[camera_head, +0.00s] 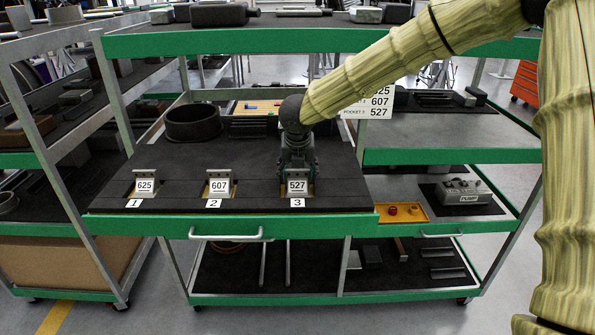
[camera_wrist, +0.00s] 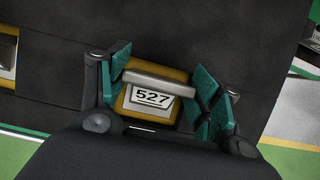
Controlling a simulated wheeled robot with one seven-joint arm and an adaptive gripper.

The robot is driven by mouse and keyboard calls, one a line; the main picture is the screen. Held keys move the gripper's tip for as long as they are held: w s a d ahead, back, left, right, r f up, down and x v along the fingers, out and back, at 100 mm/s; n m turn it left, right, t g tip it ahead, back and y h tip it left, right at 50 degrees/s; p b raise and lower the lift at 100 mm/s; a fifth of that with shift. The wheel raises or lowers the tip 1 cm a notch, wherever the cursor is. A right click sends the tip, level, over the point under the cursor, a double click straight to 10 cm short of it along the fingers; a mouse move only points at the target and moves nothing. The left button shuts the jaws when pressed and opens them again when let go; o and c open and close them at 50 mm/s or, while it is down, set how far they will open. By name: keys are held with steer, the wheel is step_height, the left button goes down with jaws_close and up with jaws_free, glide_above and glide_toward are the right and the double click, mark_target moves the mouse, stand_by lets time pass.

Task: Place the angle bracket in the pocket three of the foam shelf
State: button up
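The angle bracket, a grey metal piece labelled 527 (camera_head: 297,187), sits upright in pocket three (camera_head: 312,189) of the black foam shelf (camera_head: 120,190), above the number 3. In the wrist view the bracket (camera_wrist: 155,92) stands over the pocket's yellow floor. My gripper (camera_head: 297,167) is pointed down right over it. In the wrist view its teal pads (camera_wrist: 163,85) are spread on either side of the bracket, very close to its ends. Thin gaps seem to show, but contact is partly hidden.
Brackets labelled 625 (camera_head: 145,186) and 607 (camera_head: 219,187) sit in pockets one and two. A black round bin (camera_head: 193,124) stands behind. A card (camera_head: 370,104) lists pocket numbers behind my arm. A yellow tray (camera_head: 403,213) and a pump (camera_head: 460,191) are at the right.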

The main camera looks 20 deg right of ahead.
mark_target(297, 196)
steer(key=o, duration=0.4)
steer(key=b+v, duration=0.2)
steer(key=v, duration=1)
steer(key=shift+r+b, duration=0.15)
steer(key=shift+b, duration=0.15)
